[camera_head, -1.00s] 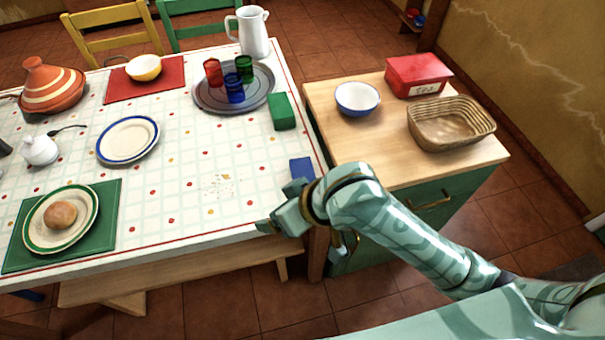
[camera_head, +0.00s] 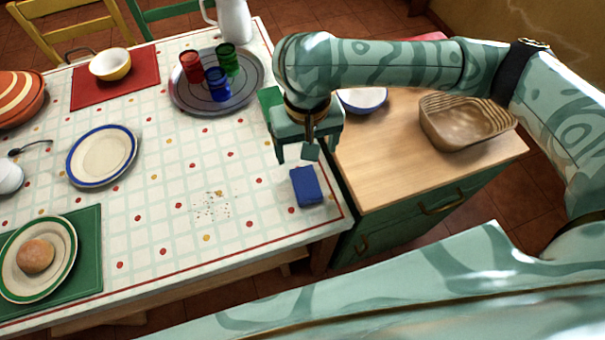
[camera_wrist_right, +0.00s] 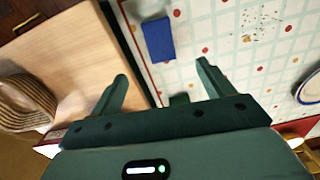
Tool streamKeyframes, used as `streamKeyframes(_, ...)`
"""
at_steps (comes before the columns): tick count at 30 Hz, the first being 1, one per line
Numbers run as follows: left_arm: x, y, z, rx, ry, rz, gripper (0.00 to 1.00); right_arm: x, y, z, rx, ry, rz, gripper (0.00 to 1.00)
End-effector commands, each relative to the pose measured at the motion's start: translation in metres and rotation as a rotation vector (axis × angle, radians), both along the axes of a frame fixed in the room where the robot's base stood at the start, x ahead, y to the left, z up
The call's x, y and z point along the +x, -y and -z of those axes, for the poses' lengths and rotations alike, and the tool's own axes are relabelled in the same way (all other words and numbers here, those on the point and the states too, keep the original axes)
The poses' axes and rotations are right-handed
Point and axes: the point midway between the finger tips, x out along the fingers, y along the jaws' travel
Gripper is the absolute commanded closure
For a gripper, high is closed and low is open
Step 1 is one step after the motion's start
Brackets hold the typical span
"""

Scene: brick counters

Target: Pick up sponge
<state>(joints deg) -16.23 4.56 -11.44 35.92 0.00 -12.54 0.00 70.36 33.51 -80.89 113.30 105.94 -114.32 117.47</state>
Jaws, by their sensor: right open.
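A blue block that looks like the sponge (camera_head: 306,186) lies flat on the checked tablecloth near the table's right edge. It also shows in the right wrist view (camera_wrist_right: 158,39), beyond the fingertips. My right gripper (camera_head: 296,152) hangs over the table's right edge, just behind the blue block, pointing down. Its two fingers are apart with nothing held between them, as the right wrist view (camera_wrist_right: 162,71) shows. The gripper and the block look apart. My left gripper is in neither view.
A green block (camera_head: 268,97) is partly hidden behind my right gripper. A round tray (camera_head: 185,98) with coloured cups stands behind it. Crumbs (camera_head: 212,206) lie left of the sponge. The wooden counter (camera_head: 385,170) with a basket (camera_head: 455,125) and bowl (camera_head: 362,100) is on the right.

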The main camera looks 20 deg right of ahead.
Motion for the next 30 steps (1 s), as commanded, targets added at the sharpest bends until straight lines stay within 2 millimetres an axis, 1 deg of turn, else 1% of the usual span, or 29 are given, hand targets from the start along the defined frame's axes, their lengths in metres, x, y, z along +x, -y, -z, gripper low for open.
streamKeyframes(1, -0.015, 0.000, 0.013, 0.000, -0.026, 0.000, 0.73, -0.001, 0.000, 0.022, 0.000, -0.012, 0.000, 0.20)
streamKeyframes(4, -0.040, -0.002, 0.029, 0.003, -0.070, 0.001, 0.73, 0.000, -0.001, 0.051, 0.002, -0.014, -0.002, 0.20)
streamKeyframes(6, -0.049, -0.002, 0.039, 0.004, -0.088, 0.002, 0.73, 0.000, -0.001, 0.068, 0.003, -0.013, -0.002, 0.20)
streamKeyframes(9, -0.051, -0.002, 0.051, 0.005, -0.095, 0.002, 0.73, 0.000, -0.001, 0.087, 0.001, -0.011, -0.003, 0.20)
streamKeyframes(12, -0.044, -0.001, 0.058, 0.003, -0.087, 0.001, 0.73, 0.001, -0.001, 0.096, 0.002, -0.007, -0.003, 0.20)
streamKeyframes(15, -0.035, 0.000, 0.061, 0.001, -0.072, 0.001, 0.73, 0.001, -0.001, 0.100, 0.003, -0.005, -0.004, 0.20)
streamKeyframes(17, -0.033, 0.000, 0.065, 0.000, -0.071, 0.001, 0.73, 0.001, 0.000, 0.104, 0.002, -0.005, -0.004, 0.20)
streamKeyframes(21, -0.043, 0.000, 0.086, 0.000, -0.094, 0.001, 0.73, 0.002, 0.001, 0.127, 0.002, -0.010, -0.004, 0.20)
streamKeyframes(25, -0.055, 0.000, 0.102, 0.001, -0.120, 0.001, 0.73, 0.002, 0.002, 0.145, 0.003, -0.010, -0.003, 0.20)
streamKeyframes(27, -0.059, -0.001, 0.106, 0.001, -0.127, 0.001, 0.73, 0.003, 0.002, 0.150, 0.003, -0.007, -0.004, 0.20)
streamKeyframes(30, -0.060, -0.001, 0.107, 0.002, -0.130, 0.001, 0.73, 0.003, 0.002, 0.151, 0.003, -0.002, -0.004, 0.20)
